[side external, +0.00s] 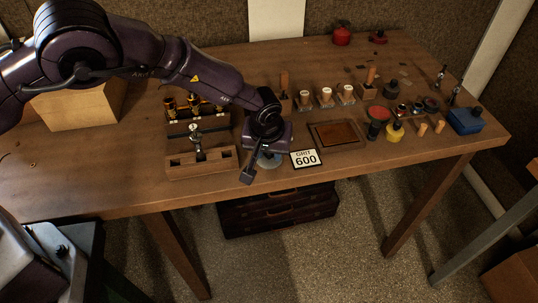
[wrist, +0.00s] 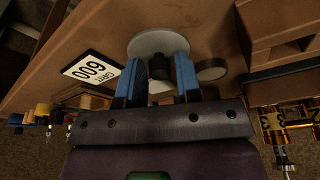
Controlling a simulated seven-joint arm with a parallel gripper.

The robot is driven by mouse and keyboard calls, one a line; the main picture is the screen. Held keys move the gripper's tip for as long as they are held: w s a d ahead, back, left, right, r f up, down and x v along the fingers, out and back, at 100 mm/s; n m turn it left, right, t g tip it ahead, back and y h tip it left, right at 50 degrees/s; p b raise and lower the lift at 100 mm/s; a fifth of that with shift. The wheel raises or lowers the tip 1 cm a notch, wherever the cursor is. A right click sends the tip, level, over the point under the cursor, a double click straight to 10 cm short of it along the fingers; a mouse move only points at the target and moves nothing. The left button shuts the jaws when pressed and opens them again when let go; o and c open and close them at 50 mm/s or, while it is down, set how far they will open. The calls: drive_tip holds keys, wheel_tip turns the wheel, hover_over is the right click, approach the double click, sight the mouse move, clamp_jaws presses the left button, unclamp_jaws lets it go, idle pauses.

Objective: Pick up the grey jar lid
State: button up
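The grey jar lid is a round, pale grey disc (wrist: 158,42) with a dark knob (wrist: 160,67) in the wrist view. In the side view part of the pale disc (side external: 268,162) shows beneath my gripper near the table's front edge. My gripper (wrist: 158,72) points down at it, with blue-padded fingers on either side of the knob. The fingers are apart, and a gap shows between the left finger and the knob. The right finger looks very close to the knob; contact cannot be told. The gripper body hides the near part of the lid.
A darker round disc (wrist: 212,70) lies just right of the lid. A "GRIT 600" card (side external: 305,158) is to its right in the side view, with a brown tray (side external: 337,134) beyond. A wooden fixture (side external: 203,166) stands close on the left. Jars and corks crowd the right side.

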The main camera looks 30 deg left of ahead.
clamp_jaws()
